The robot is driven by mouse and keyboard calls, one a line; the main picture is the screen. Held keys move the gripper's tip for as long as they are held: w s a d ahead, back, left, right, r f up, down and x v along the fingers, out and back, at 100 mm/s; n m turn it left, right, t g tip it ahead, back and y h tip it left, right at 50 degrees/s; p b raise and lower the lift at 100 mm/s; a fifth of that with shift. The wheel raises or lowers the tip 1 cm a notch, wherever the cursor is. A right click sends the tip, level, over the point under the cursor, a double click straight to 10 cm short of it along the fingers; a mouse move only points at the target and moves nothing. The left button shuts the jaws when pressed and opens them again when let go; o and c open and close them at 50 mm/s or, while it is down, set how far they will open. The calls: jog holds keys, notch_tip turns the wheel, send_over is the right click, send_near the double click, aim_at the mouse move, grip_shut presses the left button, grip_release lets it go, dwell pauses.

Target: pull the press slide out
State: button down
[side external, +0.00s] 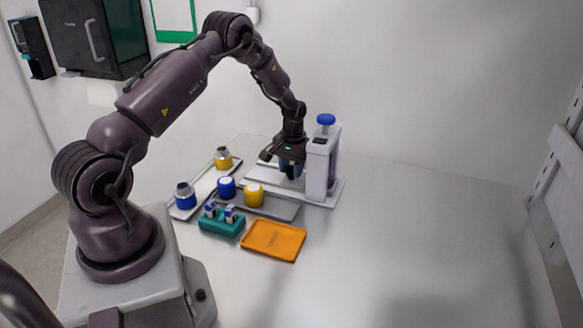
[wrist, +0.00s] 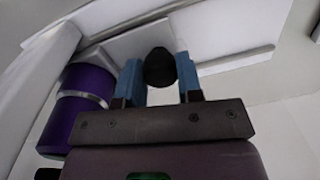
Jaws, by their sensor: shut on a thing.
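The white press (side external: 322,160) stands at the back of the table, with a blue knob (side external: 326,119) on top. Its white base and slide area (side external: 262,178) extends to the left, low on the table; where slide and base part is hard to tell. My gripper (side external: 290,170) points down just left of the press body. In the wrist view, my gripper (wrist: 160,80) has its blue fingers on either side of a dark round knob (wrist: 160,67) and is shut on it. Pale flat parts (wrist: 225,30) lie beyond the knob. The fingers hide the knob's sides.
A grey tray (side external: 285,211) with blue and yellow pieces lies in front. A paler tray (side external: 207,185) is left of it. A teal holder (side external: 222,225) and an orange tray (side external: 273,240) are nearer. A purple cylinder (wrist: 75,110) is close left in the wrist view. The table's right side is clear.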

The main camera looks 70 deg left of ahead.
jog(key=s+a, duration=0.8)
jog(key=shift+s+a, duration=0.1)
jog(key=c, duration=0.8)
grip_release()
jog(key=shift+r, duration=0.15)
jog(key=r, duration=1.2)
jog(key=shift+d+r, duration=0.2)
jog(key=shift+r, duration=0.15)
jog(key=shift+w, duration=0.2)
